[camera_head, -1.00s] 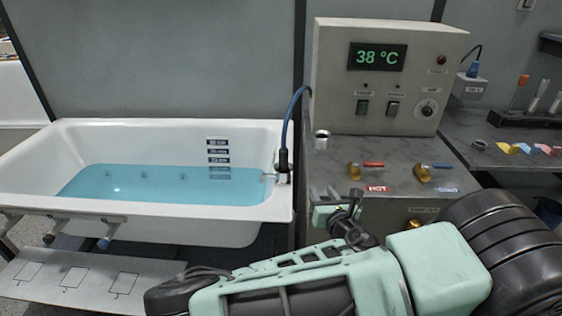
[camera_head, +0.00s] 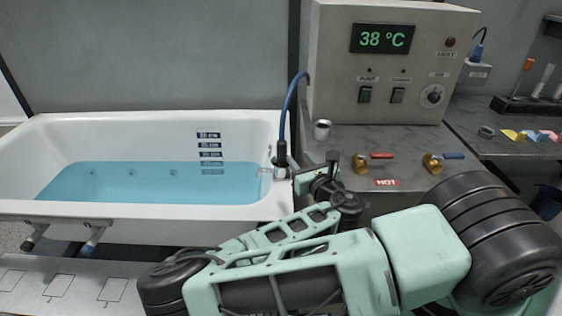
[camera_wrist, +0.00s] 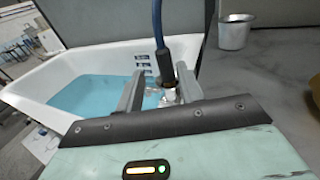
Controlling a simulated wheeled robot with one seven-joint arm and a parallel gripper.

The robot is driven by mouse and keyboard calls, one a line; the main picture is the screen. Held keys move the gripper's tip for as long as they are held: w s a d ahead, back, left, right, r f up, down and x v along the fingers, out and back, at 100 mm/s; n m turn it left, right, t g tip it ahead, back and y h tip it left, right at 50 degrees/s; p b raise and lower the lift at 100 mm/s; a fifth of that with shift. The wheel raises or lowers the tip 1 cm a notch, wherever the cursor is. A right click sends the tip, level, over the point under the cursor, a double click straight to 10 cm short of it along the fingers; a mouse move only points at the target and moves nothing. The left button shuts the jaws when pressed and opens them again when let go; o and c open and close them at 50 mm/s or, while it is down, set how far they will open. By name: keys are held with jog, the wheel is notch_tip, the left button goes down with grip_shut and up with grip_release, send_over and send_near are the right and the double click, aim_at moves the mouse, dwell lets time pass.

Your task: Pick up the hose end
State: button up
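The hose end is a black cylindrical fitting (camera_head: 281,154) on a blue hose. It stands upright at the right rim of the white bathtub (camera_head: 130,125), by a metal fitting (camera_head: 280,172). My gripper (camera_wrist: 160,80) is open. In the wrist view its two fingers reach toward the tub rim, and the hose end (camera_wrist: 165,66) shows between and beyond their tips. I cannot tell whether either finger touches it. In the head view the gripper's fingers are mostly hidden behind my wrist, just right of and below the hose end.
A control box (camera_head: 375,60) reading 38 °C stands on the grey counter (camera_head: 400,145). A metal cup (camera_head: 322,130) stands close right of the hose. The tub holds blue water (camera_head: 150,180).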

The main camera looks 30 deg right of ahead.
aim_at(283, 138)
jog(key=b+x, duration=0.1)
jog(key=x, duration=0.2)
jog(key=b+x, duration=0.1)
jog(key=x, duration=0.3)
jog(key=shift+w+d+r, duration=0.1)
jog(key=shift+w+r, duration=0.05)
jog(key=shift+w, duration=0.1)
jog(key=p+x, duration=0.1)
jog(key=x, duration=0.4)
jog(key=shift+w+d+r+p, duration=0.1)
jog(key=shift+w+r+p, duration=0.05)
jog(key=shift+w+p, duration=0.15)
jog(key=shift+w+d, duration=0.1)
jog(key=shift+w, duration=0.4)
grip_shut()
